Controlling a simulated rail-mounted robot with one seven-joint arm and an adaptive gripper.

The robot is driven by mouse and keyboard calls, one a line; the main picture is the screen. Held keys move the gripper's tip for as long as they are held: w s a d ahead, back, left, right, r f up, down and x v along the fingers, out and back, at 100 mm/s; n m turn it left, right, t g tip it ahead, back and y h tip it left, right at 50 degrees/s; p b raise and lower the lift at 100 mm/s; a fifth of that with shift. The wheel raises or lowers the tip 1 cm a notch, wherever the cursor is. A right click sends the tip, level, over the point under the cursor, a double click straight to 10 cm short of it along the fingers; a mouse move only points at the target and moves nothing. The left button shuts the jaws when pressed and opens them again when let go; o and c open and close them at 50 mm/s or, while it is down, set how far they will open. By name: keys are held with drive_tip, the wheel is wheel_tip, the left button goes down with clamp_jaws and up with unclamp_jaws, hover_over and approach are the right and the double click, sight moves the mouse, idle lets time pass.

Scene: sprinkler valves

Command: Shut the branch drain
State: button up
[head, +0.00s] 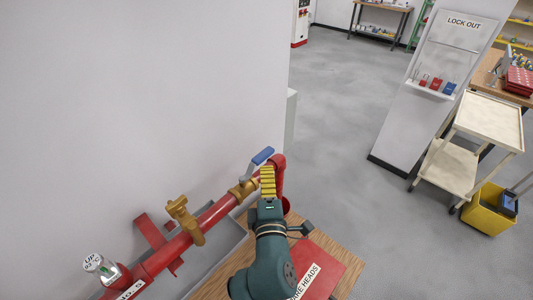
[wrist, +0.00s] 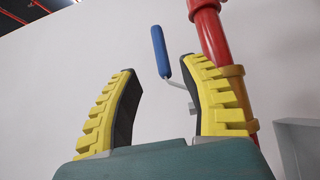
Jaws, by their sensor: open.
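A valve with a blue lever handle (head: 262,156) sits near the right end of the red pipe on its brass body (head: 241,190). No label shows on this valve. The lever points up and right, roughly in line with the pipe. In the wrist view the blue handle (wrist: 160,52) stands beyond the gap between my fingers, on a thin grey stem. The brass body (wrist: 236,88) is partly hidden behind the right finger. My gripper (head: 267,170) is open and empty, just below and right of the handle in the head view. Its yellow fingers (wrist: 160,70) show no contact with the handle.
The red pipe (head: 160,258) runs along the white wall, with another brass valve (head: 184,212) and a gauge (head: 97,265) to the left. A red elbow (head: 279,172) is close beside my gripper. A red box (head: 325,262) lies on the wooden bench below.

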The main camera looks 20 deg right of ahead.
sight(265, 159)
drive_tip(key=b+x, duration=0.1)
drive_tip(key=x, duration=0.8)
drive_tip(key=shift+s, duration=0.1)
drive_tip(key=shift+c, duration=0.2)
clamp_jaws()
drive_tip(key=shift+f, duration=0.1)
